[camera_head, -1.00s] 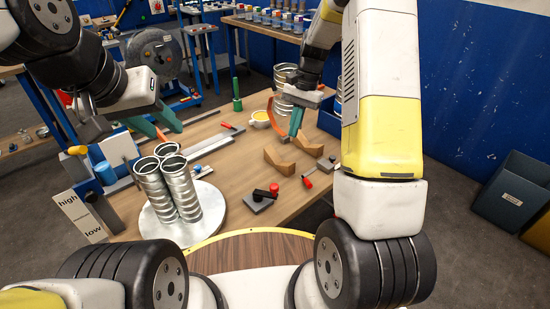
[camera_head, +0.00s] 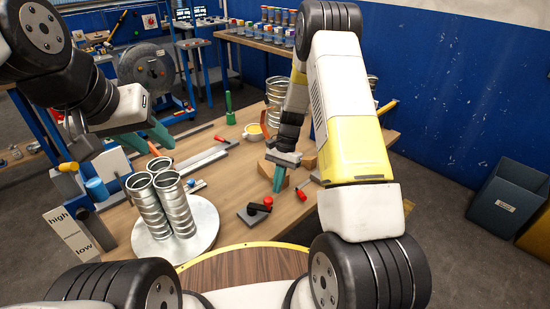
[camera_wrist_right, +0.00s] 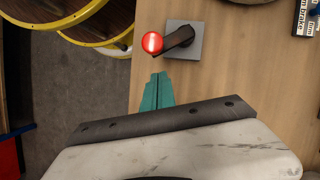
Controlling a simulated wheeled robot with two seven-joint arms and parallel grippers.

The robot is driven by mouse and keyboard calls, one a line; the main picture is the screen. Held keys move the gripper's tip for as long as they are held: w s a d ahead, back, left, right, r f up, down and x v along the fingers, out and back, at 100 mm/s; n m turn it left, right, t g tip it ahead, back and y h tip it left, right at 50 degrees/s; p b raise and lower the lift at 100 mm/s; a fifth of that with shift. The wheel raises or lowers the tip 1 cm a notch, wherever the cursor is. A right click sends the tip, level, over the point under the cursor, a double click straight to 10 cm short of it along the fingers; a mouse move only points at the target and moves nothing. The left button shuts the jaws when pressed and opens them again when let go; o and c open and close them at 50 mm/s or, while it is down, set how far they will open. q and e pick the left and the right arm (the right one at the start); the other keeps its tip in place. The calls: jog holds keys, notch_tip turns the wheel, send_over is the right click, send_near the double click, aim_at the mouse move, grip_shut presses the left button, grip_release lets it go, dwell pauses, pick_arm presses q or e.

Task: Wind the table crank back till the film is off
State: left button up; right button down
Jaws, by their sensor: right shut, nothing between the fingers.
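The table crank, a grey square plate with a black arm (camera_head: 258,209) and a red knob (camera_head: 268,201), lies on the wooden bench. In the right wrist view, its red knob (camera_wrist_right: 151,42) is at the left end of the black arm (camera_wrist_right: 178,39). My right gripper (camera_head: 278,187) is shut and empty, apart from the knob; its teal fingertips (camera_wrist_right: 158,76) point towards the crank. Three silver spiral ducts (camera_head: 167,203) stand together on a round pale turntable (camera_head: 205,228). I cannot make out film on them. My left gripper (camera_head: 149,138) is open and empty beyond the ducts.
A high-low sign (camera_head: 72,232) is left of the turntable. Bare bench lies between turntable and crank.

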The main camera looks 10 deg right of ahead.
jog(key=shift+s+a, duration=0.75)
jog(key=shift+s, duration=0.2)
jog(key=shift+s+m, duration=0.4)
jog(key=shift+m, duration=0.1)
jog(key=shift+s+a+m+t+y, duration=0.2)
jog(key=shift+s+m+t+y, duration=0.2)
jog(key=shift+s+m, duration=0.65)
jog(key=shift+s+a+m+t+y, duration=0.25)
jog(key=shift+s+m+t, duration=0.35)
jog(key=shift+m, duration=0.85)
